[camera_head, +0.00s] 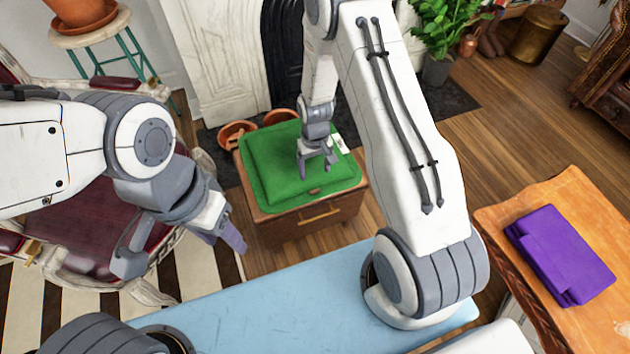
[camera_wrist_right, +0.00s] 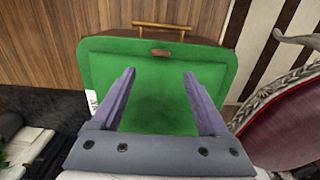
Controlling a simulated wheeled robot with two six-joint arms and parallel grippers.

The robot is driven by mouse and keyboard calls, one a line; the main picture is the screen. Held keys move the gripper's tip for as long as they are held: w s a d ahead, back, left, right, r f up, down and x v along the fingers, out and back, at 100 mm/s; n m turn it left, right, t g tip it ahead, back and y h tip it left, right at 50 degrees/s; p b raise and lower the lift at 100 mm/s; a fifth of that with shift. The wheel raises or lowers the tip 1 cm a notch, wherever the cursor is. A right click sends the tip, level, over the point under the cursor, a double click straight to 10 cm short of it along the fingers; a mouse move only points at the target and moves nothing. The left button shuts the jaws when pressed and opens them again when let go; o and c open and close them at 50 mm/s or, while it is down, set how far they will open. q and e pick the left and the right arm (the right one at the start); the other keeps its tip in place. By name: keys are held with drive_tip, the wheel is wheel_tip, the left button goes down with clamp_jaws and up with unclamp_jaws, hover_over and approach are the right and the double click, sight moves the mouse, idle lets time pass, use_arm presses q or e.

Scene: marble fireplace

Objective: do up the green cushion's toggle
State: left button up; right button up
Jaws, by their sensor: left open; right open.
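The green cushion (camera_head: 270,168) lies flat on a small wooden chest near the fireplace. Its brown toggle (camera_head: 314,191) sits by the front edge, on the drawer side; it also shows in the right wrist view (camera_wrist_right: 161,52). Whether the toggle is fastened is too small to tell. My right gripper (camera_head: 318,170) is open and empty over the cushion; in the right wrist view its fingers (camera_wrist_right: 158,74) point toward the toggle edge, with the toggle ahead between them. My left gripper (camera_head: 185,258) is open and empty, left of the chest and apart from the cushion.
The wooden chest (camera_head: 310,220) has a front drawer handle. Terracotta bowls (camera_head: 237,134) stand behind it. A pale blue surface (camera_head: 290,305) lies in front. A wooden table (camera_head: 535,210) with a folded purple cloth (camera_head: 560,255) is at right. A red armchair (camera_head: 90,215) is at left.

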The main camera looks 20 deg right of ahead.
sight(315, 191)
wheel_tip(315, 191, down, 10)
drive_tip(key=shift+f+b, duration=0.1)
drive_tip(key=shift+b, duration=0.75)
clamp_jaws()
drive_tip(key=shift+n+p, duration=0.3)
drive_tip(key=shift+n, duration=1.2)
unclamp_jaws()
